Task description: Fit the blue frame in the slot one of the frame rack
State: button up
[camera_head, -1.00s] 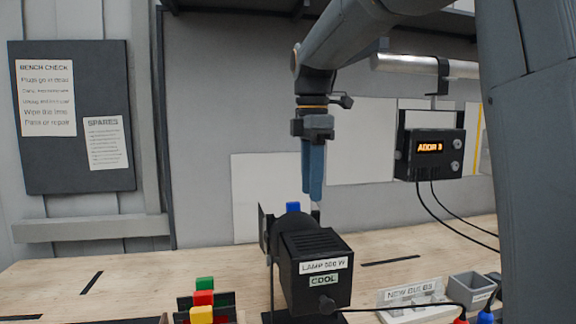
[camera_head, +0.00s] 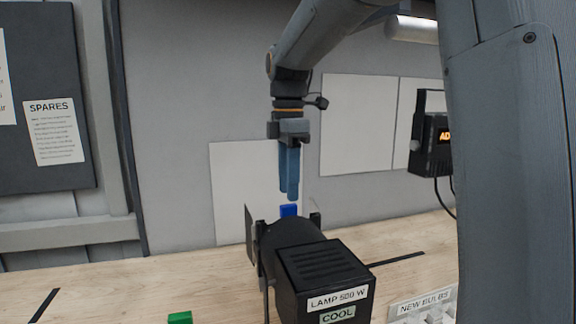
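The blue frame shows only as a small blue tab (camera_head: 289,210) standing up at the top front of the black lamp (camera_head: 322,278); the rest of it is hidden in the lamp. My gripper (camera_head: 290,197) points straight down, its fingertips just above the blue tab in the picture. I see no contact and nothing between the fingers. The fingers overlap from this side, so their gap cannot be judged. A green tab (camera_head: 180,318) shows at the bottom edge; the frame rack and its slots are out of view.
The lamp carries labels reading "LAMP 500 W" and "COOL". A "NEW BULBS" holder (camera_head: 424,303) stands at lower right. A dark controller box (camera_head: 432,150) hangs at right. A grey wall stands behind.

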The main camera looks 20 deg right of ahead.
jog(key=shift+f, duration=1.65)
grip_shut()
jog(key=c, duration=0.7)
grip_release()
grip_shut()
jog(key=shift+r+p, duration=5.5)
jog(key=shift+r, duration=0.2)
notch_tip(320, 180, up, 4)
jog(key=p, duration=0.1)
send_over(288, 205)
jog(key=shift+r, duration=0.15)
